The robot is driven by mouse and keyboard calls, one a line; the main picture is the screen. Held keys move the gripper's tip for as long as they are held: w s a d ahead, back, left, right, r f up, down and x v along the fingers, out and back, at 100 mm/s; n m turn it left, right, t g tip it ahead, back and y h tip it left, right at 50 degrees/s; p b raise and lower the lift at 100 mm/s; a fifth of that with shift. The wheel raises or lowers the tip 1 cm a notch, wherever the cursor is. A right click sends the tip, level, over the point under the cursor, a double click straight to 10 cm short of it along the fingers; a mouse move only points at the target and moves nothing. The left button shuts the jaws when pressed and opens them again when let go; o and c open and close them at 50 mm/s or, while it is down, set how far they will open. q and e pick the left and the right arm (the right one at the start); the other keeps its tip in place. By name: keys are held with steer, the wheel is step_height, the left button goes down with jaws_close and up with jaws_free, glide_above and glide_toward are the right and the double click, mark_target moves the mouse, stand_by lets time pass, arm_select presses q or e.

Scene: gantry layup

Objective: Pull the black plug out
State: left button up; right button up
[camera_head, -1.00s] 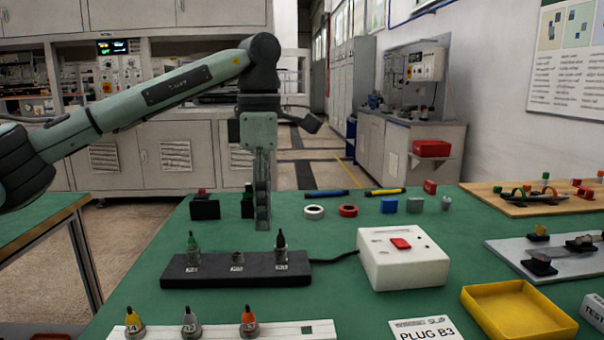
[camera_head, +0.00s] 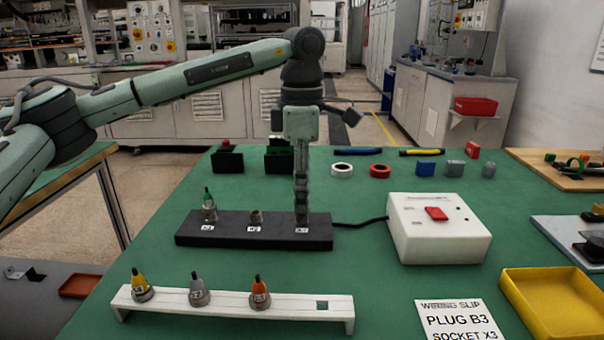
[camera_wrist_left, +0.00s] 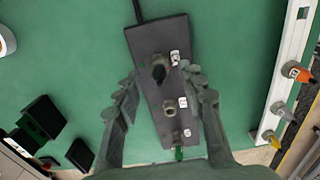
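The black socket strip (camera_head: 222,232) lies on the green table, with a green plug (camera_head: 209,207) at its left end and an uncapped metal socket (camera_head: 257,217) in the middle. My left gripper (camera_head: 302,215) points straight down at the strip's right end and hides the black plug there in the head view. In the left wrist view the black plug (camera_wrist_left: 158,70) stands in the strip between the two fingers of my left gripper (camera_wrist_left: 160,78). The fingers are apart, with a gap on both sides of the plug. My right gripper is not in view.
A white box with a red switch (camera_head: 437,214) stands right of the strip, joined by a black cable. A white rack (camera_head: 235,309) with yellow, grey and orange plugs is in front. A yellow tray (camera_head: 550,315) and a paper slip (camera_head: 460,322) lie at front right.

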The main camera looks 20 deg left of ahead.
arm_select(q)
steer(key=shift+f, duration=0.1)
jaws_close()
stand_by(0.5)
